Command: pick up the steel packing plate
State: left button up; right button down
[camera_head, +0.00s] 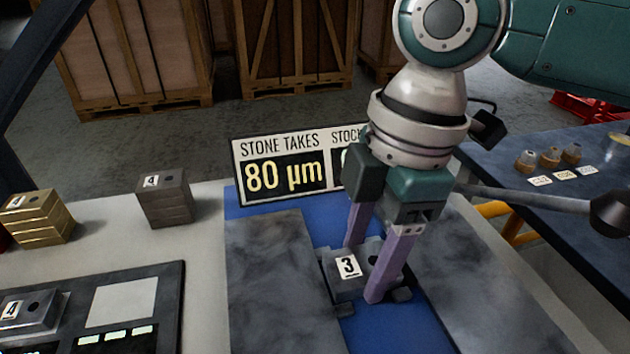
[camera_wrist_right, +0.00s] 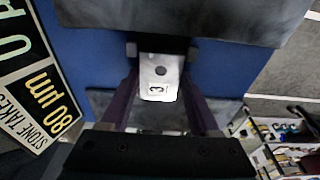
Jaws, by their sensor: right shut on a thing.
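A grey metal plate labelled 3 (camera_head: 347,267) sits low over the blue strip between two dark stone slabs. My right gripper (camera_head: 366,268) points down with its purple fingers shut on this plate from two sides. In the right wrist view the plate (camera_wrist_right: 160,72) shows between the fingers, label and dark hole facing the camera. I cannot tell whether the plate touches the surface below. Another grey plate labelled 4 (camera_head: 32,312) lies on the dark panel at lower left. A grey stack labelled 4 (camera_head: 165,200) stands on the pale bench. My left gripper is not in view.
A sign reading "80 µm" (camera_head: 285,177) stands just behind the work area. Stone slabs (camera_head: 268,280) flank the plate. A brass stack (camera_head: 38,218) stands at far left. A dark table (camera_head: 590,195) with small fittings is at right; wooden crates (camera_head: 135,55) stand behind.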

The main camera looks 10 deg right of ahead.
aim_at(365, 263)
jog(key=shift+r, duration=0.1)
notch_tip(365, 263, up, 20)
jog(key=p, duration=0.2)
dwell(0.3)
